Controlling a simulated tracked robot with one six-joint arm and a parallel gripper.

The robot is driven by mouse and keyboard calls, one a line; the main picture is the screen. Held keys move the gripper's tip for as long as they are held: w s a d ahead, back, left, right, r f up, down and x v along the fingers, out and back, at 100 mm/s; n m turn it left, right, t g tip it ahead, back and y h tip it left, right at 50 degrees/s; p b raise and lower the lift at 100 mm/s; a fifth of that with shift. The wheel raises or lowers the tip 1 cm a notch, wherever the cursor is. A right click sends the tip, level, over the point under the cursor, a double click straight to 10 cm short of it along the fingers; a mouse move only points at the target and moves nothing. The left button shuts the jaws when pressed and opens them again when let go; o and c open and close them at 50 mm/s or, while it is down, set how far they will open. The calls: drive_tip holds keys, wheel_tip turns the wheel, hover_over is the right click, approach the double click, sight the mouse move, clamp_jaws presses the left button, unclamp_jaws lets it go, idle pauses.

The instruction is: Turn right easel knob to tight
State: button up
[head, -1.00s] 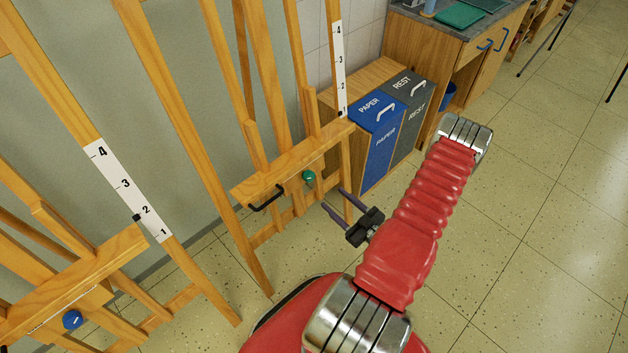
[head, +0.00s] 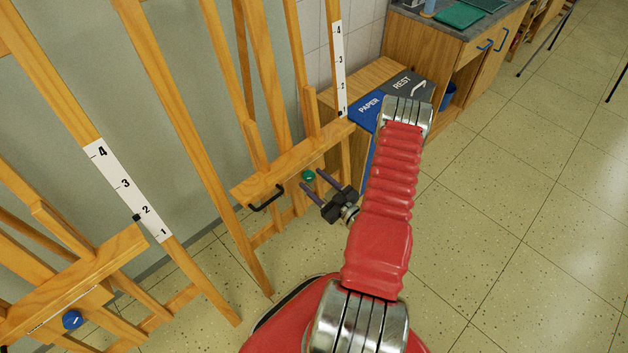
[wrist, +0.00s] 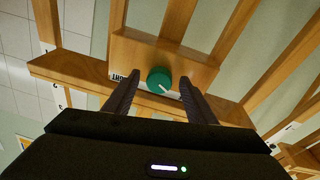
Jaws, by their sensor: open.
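The right easel (head: 290,160) has a green round knob (head: 308,175) under its wooden ledge, right of a black handle. In the wrist view the green knob (wrist: 156,75) has a white pointer line slanting to the lower right. An upside-down label (wrist: 124,77), partly covered by a finger and ending in "GHT", is left of it. My gripper (head: 311,179) is open and in front of the knob. In the wrist view my gripper (wrist: 159,80) has one finger on each side of the knob, with gaps; I cannot tell the remaining depth.
The left easel (head: 95,255) has a blue knob (head: 72,319). A black handle (head: 266,200) sticks out left of the green knob. Blue and grey bins (head: 408,82) stand behind my arm, beside a wooden cabinet.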

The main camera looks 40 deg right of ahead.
drive_tip(key=shift+w, duration=0.5)
drive_tip(key=shift+c, duration=0.6)
drive_tip(key=c, duration=0.9)
